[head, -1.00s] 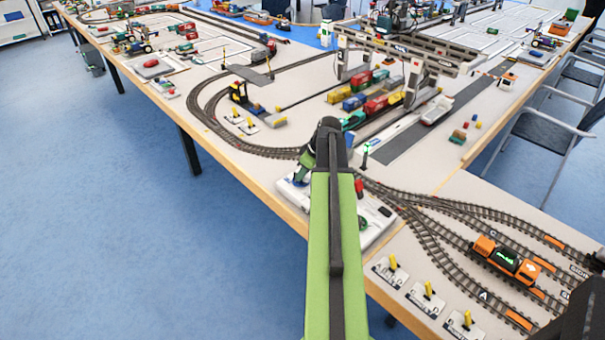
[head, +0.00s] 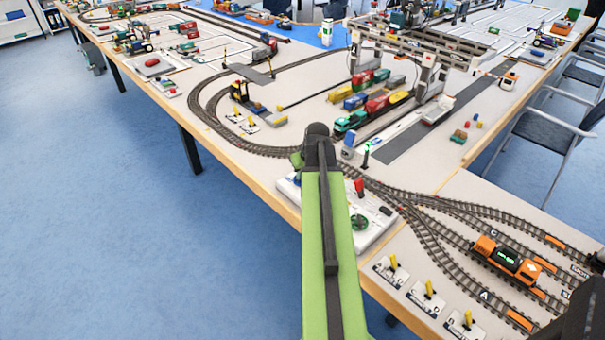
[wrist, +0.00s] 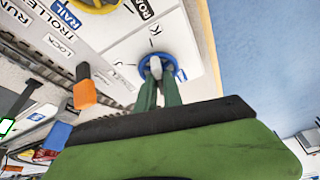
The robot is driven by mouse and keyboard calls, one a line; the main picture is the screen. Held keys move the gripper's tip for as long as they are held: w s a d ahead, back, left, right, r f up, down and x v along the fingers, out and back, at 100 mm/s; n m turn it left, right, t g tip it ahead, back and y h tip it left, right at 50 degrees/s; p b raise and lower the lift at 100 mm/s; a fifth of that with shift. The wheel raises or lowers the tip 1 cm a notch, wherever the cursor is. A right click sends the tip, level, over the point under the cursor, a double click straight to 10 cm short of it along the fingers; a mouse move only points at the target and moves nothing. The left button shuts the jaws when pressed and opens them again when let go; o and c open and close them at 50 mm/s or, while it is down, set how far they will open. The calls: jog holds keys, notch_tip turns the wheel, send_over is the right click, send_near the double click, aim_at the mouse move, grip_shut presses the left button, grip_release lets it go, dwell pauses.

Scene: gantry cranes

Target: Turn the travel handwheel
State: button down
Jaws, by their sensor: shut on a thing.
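In the wrist view my gripper (wrist: 158,84) reaches a blue-rimmed handwheel (wrist: 173,60) on a white panel (wrist: 118,50). Its two green fingers are shut on a pale grey piece at the wheel, seemingly its knob. The label near this wheel is too cut off to read. In the head view the panel (head: 378,232) sits at the table's near edge, and my arm hides the gripper and the held wheel. The gantry crane (head: 428,72) stands over coloured containers.
An orange-handled lever (wrist: 84,92) stands left of my fingers in the wrist view, near TROLLEY and LOCK lettering. A yellow wheel (wrist: 95,4) is at the top edge. A green wheel (head: 359,222) and red lever (head: 359,187) stand right of my arm in the head view.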

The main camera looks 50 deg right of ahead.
dwell(0.3)
jog(key=c, duration=1.5)
grip_release()
jog(key=shift+r, duration=0.1)
jog(key=p+v, duration=1.6)
jog(key=v, duration=0.1)
jog(key=shift+r, duration=0.15)
